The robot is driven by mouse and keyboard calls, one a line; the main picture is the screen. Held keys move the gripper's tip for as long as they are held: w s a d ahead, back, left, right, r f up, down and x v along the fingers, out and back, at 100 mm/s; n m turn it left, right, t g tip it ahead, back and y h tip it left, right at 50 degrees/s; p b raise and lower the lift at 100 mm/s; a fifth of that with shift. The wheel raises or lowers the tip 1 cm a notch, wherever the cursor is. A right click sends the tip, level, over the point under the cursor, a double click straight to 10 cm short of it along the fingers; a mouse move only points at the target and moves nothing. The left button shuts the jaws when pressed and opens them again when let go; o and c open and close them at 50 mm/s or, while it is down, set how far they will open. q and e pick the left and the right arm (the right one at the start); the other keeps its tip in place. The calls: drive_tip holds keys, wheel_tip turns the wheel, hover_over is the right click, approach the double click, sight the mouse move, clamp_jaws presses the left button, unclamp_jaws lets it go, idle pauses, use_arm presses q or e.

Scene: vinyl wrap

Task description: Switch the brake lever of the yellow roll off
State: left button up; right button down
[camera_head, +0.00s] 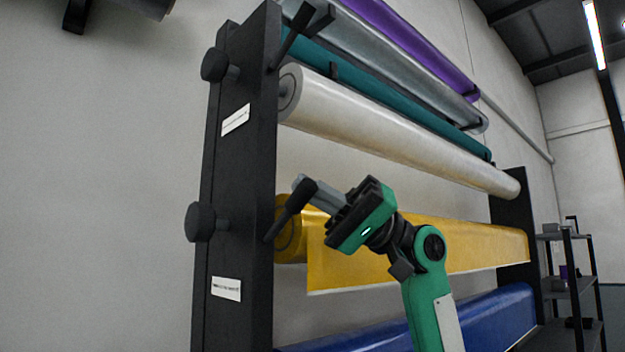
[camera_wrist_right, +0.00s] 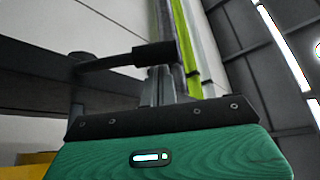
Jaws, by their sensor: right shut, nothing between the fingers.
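The yellow roll (camera_head: 430,240) lies across the rack, with a sheet of it hanging down. Its black brake lever (camera_head: 287,215) is at the roll's near end, beside the rack post, and slants up to the right in the head view. My right gripper (camera_head: 302,186) is shut and empty, its fingertips at the lever's upper end; I cannot tell whether they touch. In the right wrist view, a dark rod with a thicker end (camera_wrist_right: 155,54), apparently this lever, crosses just beyond the fingers (camera_wrist_right: 172,86). My left gripper is not in view.
The black rack post (camera_head: 240,170) carries round knobs (camera_head: 200,222) on its left side. A white roll (camera_head: 400,130) runs above the yellow one and a blue roll (camera_head: 450,320) below. Another lever (camera_head: 300,35) sits higher up. A shelf (camera_head: 570,285) stands at right.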

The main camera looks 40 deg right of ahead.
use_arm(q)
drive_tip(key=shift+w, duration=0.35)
use_arm(e)
drive_tip(key=shift+a, duration=0.15)
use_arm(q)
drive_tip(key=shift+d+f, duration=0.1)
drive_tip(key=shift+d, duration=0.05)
use_arm(e)
drive_tip(key=shift+s+f, duration=0.1)
drive_tip(key=shift+f, duration=0.05)
